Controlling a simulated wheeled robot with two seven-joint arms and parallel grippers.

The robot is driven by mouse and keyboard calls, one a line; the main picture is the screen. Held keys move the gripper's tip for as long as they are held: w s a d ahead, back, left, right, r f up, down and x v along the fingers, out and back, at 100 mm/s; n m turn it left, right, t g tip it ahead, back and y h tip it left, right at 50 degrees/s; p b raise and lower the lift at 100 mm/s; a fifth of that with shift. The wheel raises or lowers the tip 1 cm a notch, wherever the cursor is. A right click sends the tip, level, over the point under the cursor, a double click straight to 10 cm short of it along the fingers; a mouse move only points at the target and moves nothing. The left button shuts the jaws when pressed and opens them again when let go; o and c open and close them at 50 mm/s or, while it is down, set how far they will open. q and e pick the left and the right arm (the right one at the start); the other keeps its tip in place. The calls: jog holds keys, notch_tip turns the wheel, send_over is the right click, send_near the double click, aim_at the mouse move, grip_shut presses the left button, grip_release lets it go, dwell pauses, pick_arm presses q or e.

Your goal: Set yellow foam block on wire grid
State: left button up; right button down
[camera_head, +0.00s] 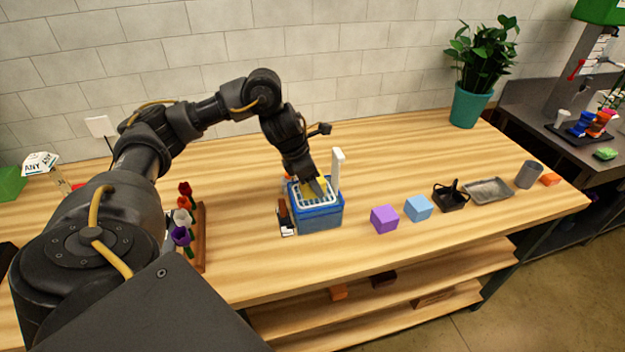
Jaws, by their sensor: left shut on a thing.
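The yellow foam block (321,184) is partly hidden by my left gripper (316,188), which is shut on it. The gripper points down over the blue container (322,217). The pale wire grid (306,199) lies across the top of this container. The block is at the grid, toward its far side; I cannot tell whether it touches the wires. My right gripper is not in view.
A white upright post (337,171) stands at the container's right side. A purple block (384,219), a light blue block (418,208), a black caddy (451,197) and a grey tray (488,190) sit to the right. Flowers (182,217) lie in a wooden rack at left.

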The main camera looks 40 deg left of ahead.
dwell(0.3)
pick_arm(q)
jog(key=o, duration=1.4)
jog(key=shift+o, duration=0.2)
jog(key=shift+r+p, duration=3.4)
jog(key=shift+r, duration=0.15)
jog(key=shift+f, duration=0.1)
